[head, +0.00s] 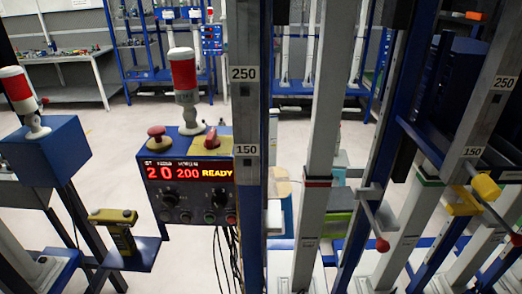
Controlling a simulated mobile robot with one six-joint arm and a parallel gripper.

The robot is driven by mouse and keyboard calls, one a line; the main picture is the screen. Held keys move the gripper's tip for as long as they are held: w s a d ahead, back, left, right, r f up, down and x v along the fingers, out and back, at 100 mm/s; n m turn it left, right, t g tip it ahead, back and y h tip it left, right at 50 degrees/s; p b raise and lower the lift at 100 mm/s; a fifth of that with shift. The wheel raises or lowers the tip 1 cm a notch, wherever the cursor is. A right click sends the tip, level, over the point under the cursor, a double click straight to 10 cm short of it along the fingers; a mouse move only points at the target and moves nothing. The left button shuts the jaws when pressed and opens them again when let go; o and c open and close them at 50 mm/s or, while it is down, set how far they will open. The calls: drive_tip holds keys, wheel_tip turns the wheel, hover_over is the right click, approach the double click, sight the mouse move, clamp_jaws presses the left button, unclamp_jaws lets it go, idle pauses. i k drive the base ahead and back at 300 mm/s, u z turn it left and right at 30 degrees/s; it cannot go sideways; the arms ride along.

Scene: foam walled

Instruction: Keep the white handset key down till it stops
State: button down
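A small yellow device with a dark body (122,236) stands on a blue bracket at the lower left; it may be the handset. No white key can be made out on it. A blue control box (190,190) stands to its right, with a lit red display (188,172) showing "20", "2.00" and "READY". The box has a red mushroom button (157,133) on top, a second red control (211,139) on a yellow plate, and dark knobs on its front. My gripper is not in view, so its state and distance from these things are hidden.
A red and white lamp (184,75) rises behind the box; another (18,88) stands on a blue housing at left. Upright posts marked 150 and 250 (246,110) block the middle and right. Yellow clamps (485,187) and rods jut out at right. Pale floor (110,140) is open behind.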

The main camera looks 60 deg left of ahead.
sight(94, 211)
drive_tip(key=z, duration=0.1)
drive_tip(key=k, duration=1.8)
drive_tip(key=u, duration=1.5)
drive_tip(key=i, duration=1)
drive_tip(key=u, duration=0.1)
